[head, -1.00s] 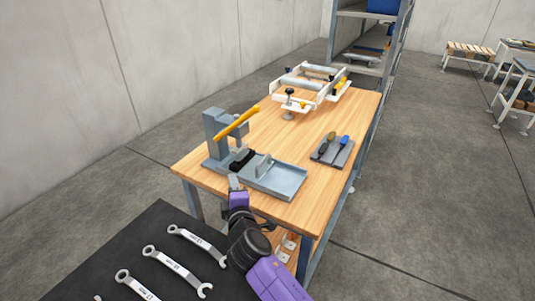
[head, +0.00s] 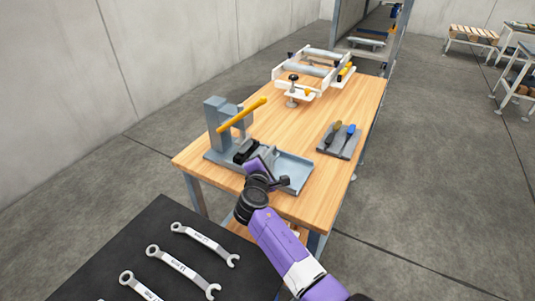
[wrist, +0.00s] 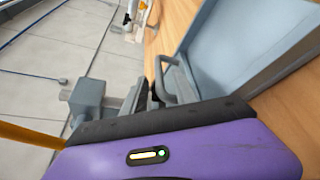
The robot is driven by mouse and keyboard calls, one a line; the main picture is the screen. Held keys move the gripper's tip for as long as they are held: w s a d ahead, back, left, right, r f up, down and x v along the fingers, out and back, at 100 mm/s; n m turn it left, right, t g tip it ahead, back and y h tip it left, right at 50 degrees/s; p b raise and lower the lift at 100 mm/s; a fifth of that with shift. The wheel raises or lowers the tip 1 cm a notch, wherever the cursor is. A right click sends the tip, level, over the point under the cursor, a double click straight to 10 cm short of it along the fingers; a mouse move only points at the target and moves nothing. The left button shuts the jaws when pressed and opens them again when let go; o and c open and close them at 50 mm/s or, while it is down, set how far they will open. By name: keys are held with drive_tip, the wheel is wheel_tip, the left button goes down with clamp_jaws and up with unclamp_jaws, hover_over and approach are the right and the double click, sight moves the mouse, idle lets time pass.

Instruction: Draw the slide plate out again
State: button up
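The grey press fixture (head: 217,118) with a yellow lever (head: 242,115) stands on the near end of the wooden bench. A dark block (head: 244,150) sits low beside its column, and its shallow grey tray (head: 296,170) extends to the right. My gripper (head: 274,166) is over the middle of this fixture and covers the slide plate area. In the wrist view a grey loop handle (wrist: 178,82), which looks like the slide plate's, stands just beyond my gripper's black front edge. The fingertips are not clear, and I cannot tell whether they touch the handle.
A grey holder with tools (head: 339,141) lies on the wooden bench (head: 321,203) to the right. A white frame with rollers (head: 322,65) stands at the bench's far end. Several wrenches (head: 205,243) lie on a dark table at front left. The bench middle is clear.

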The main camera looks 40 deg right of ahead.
drive_tip(key=shift+x, duration=1.5)
clamp_jaws()
drive_tip(key=shift+a, duration=0.1)
